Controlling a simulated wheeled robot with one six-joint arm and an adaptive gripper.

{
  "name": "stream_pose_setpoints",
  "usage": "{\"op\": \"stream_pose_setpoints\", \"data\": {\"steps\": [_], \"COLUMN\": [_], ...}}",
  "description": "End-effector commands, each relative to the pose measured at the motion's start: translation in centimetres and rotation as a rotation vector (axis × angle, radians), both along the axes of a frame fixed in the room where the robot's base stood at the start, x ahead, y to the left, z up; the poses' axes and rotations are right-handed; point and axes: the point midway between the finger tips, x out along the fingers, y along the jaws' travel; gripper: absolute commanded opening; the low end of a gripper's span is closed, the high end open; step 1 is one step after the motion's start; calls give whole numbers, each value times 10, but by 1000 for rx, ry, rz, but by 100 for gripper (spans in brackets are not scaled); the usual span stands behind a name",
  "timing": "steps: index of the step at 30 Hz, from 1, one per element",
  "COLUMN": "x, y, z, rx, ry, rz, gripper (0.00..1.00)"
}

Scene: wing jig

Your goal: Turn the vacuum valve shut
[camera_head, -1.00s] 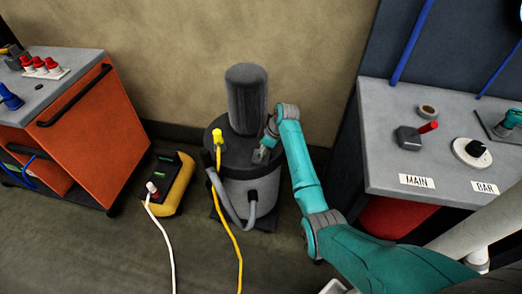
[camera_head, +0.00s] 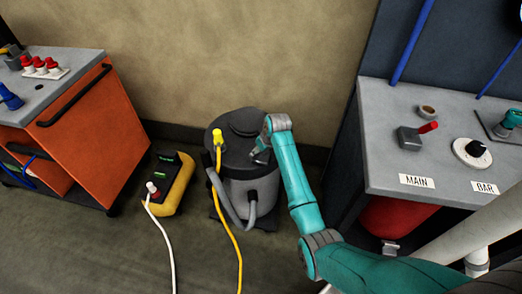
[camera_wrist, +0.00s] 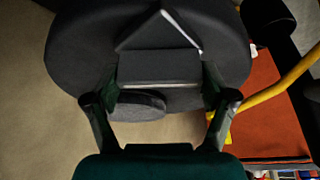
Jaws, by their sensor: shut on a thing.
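The vacuum (camera_head: 250,185) is a grey, dark-lidded canister on the floor near the wall. My gripper (camera_head: 260,153) is at the right side of its lid, pointing toward it. In the wrist view, my gripper (camera_wrist: 160,95) has a finger on each side of a dark block (camera_wrist: 160,67) on the dark round lid (camera_wrist: 80,50), and is shut on it. I take this block to be the valve handle; its turn angle is hard to read. A wedge shape with a pale edge lies beyond it. In the head view my gripper and wrist hide the handle.
A yellow plug and cable (camera_head: 227,215) and a grey hose stand at the vacuum's front. A yellow-black box (camera_head: 168,185) with a white cable is left of it. An orange cart (camera_head: 85,145) is at left, a grey bench (camera_head: 385,165) at right.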

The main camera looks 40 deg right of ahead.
Motion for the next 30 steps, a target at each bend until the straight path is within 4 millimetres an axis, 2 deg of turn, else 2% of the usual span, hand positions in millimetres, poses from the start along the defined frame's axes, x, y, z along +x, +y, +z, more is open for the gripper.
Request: {"op": "stream_pose_setpoints", "data": {"steps": [18, 30], "x": [0, 0], "y": [1, 0], "z": [0, 0], "rx": [-1, 0], "ry": [1, 2], "rz": [-572, -818], "gripper": [48, 48]}}
